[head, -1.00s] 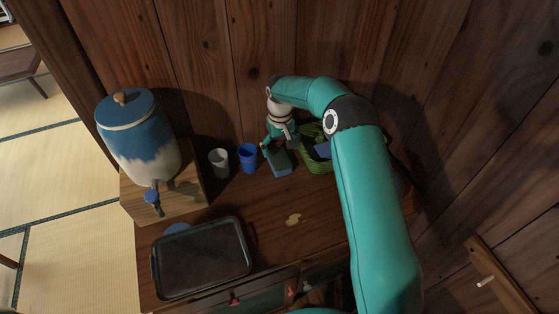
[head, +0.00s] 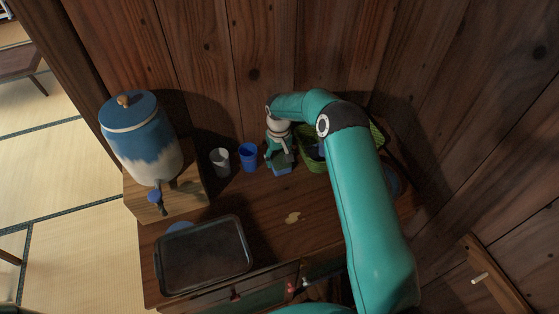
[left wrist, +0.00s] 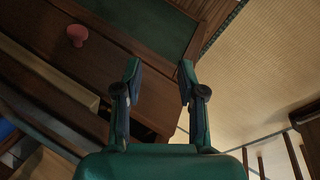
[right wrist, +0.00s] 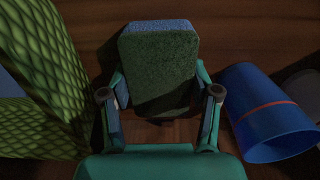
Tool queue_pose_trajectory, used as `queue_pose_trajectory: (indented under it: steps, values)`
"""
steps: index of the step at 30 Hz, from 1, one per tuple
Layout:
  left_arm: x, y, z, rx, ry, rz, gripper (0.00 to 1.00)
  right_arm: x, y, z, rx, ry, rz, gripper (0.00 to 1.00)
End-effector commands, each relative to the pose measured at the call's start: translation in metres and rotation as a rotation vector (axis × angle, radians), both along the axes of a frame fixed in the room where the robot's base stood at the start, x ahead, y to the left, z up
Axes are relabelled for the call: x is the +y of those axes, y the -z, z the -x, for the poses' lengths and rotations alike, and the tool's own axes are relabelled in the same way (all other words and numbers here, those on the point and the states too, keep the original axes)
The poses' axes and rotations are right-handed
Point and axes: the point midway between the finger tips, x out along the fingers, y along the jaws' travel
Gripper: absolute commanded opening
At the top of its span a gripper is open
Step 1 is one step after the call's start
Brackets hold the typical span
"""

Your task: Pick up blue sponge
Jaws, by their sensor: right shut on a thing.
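The blue sponge (head: 282,171) is on the wooden counter, left of the green basket. In the right wrist view, the sponge (right wrist: 158,68) shows a dark green broad face and a blue edge at its far end. My right gripper (head: 279,158) points down on it. In the right wrist view, the fingers of my right gripper (right wrist: 160,88) stand on both sides of the sponge's near part and are shut on it. I cannot tell whether the sponge is clear of the counter. My left gripper (left wrist: 159,74) is open and empty, by the drawer fronts.
A green basket (head: 313,160) stands close right of the sponge, partly behind my arm. A blue cup (head: 248,157) and a grey cup (head: 220,162) stand to its left. A dark tray (head: 203,258) and a blue-white dispenser (head: 145,140) are further left. The counter's middle is mostly clear.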

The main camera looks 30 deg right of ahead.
Motion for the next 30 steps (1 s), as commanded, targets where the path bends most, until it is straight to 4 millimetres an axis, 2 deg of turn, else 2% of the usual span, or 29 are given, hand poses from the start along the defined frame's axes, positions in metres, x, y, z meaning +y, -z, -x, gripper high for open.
queue_pose_trajectory:
  steps: [2,11,17,23,30]
  values:
    - [0.0,0.0,0.0,0.0,0.0,0.0,0.4,0.0,0.0,0.0,0.0,0.0,0.0,0.46]
    - [0.0,0.001,0.0,0.0,0.0,0.0,0.4,0.0,-0.002,0.0,0.0,0.001,0.0,0.46]
    - [0.0,0.005,0.0,0.0,0.0,0.0,0.4,-0.001,-0.016,0.0,-0.003,0.001,0.002,0.46]
    - [0.0,0.014,0.0,0.0,0.0,0.0,0.4,-0.001,-0.051,-0.001,-0.006,0.001,0.001,0.46]
    - [0.0,0.026,0.0,0.0,0.0,0.0,0.4,-0.001,-0.118,0.0,-0.007,0.003,0.001,0.46]
